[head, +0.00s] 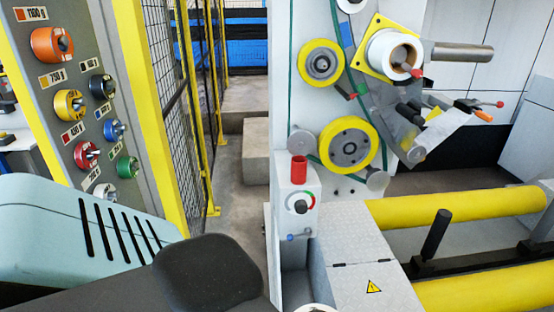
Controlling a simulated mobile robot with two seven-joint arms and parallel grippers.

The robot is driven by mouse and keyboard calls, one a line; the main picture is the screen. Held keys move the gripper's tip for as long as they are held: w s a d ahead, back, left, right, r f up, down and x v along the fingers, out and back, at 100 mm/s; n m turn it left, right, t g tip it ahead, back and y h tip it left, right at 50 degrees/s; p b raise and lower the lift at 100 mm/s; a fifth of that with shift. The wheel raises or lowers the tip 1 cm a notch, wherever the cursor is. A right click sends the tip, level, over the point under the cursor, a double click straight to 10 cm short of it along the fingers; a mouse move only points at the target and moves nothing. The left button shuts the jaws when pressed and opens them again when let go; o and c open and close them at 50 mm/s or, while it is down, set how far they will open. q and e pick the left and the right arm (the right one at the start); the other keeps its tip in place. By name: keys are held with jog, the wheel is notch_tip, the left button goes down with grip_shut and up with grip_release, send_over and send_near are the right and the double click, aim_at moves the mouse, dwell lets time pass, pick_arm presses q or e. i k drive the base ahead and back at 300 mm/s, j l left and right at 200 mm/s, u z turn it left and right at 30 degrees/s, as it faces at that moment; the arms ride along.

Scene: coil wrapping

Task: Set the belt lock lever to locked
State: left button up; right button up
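The wrapping machine's upright white panel (300,60) carries a yellow upper pulley (320,63) and a larger yellow lower pulley (347,145), with a green belt (293,90) running beside them. Several levers show, and I cannot tell for sure which is the belt lock lever: a small red-tipped one (358,93) between the pulleys, a red-knobbed one (487,103) at right, and a small blue one (299,237) low on the control box. No lock marking is readable. Neither of my gripper's fingers is in view.
A grey board (65,130) with coloured weight spools stands at left beside a yellow-framed mesh fence (170,60). A control box (298,200) has a red cylinder and dial. Yellow rollers (455,206) lie at lower right. A narrow floor strip (235,215) is clear between.

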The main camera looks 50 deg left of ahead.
aim_at(307, 231)
jog(key=k+j, duration=0.1)
jog(key=j, duration=0.35)
jog(key=k+j, duration=0.1)
jog(key=j, duration=0.4)
jog(key=k+j, duration=0.1)
jog(key=j, duration=0.35)
jog(key=k+j, duration=0.1)
jog(key=j, duration=0.35)
jog(key=i+j, duration=0.25)
jog(key=i, duration=0.2)
